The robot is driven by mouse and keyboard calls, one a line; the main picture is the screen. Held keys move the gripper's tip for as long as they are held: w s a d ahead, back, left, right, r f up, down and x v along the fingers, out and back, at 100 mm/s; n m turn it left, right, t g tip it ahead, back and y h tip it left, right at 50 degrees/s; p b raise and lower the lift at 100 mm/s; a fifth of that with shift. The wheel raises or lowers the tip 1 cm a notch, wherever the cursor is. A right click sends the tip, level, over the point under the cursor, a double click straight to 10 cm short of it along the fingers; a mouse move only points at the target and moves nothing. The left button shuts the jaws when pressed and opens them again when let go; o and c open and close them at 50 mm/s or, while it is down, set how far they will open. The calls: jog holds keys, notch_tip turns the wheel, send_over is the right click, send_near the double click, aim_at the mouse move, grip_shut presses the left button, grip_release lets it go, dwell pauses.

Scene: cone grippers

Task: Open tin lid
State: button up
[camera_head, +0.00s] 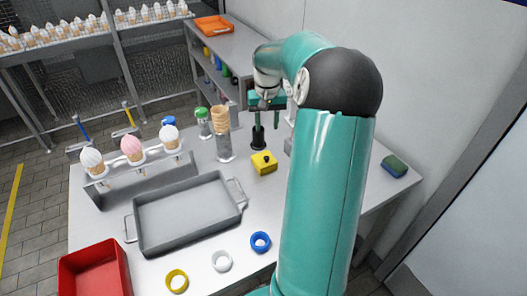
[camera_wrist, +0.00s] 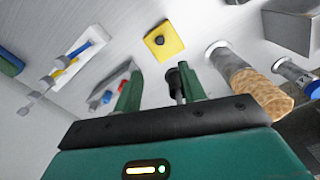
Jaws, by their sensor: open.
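A yellow square lid with a black knob in its middle (camera_head: 264,160) sits on the grey table, right of the grey tray. It also shows in the wrist view (camera_wrist: 157,45), beyond my fingertips and apart from them. Any tin under the lid is hard to make out. My gripper (camera_head: 267,122) hangs above the table, behind the yellow lid, with its green fingers spread. In the wrist view the fingers (camera_wrist: 160,78) are apart, with a dark upright object (camera_wrist: 175,82) close to the right finger. I cannot tell whether they touch.
A cone stack (camera_head: 221,120) in a clear holder stands left of my gripper. The grey tray (camera_head: 140,238), an ice cream rack (camera_head: 100,190) and yellow, white and blue rings (camera_head: 261,242) lie nearer. A green sponge (camera_head: 394,166) lies at the right.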

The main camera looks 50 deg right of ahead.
aim_at(267, 157)
notch_tip(267, 157, down, 14)
jog(key=shift+r, duration=0.15)
dwell(0.3)
grip_shut()
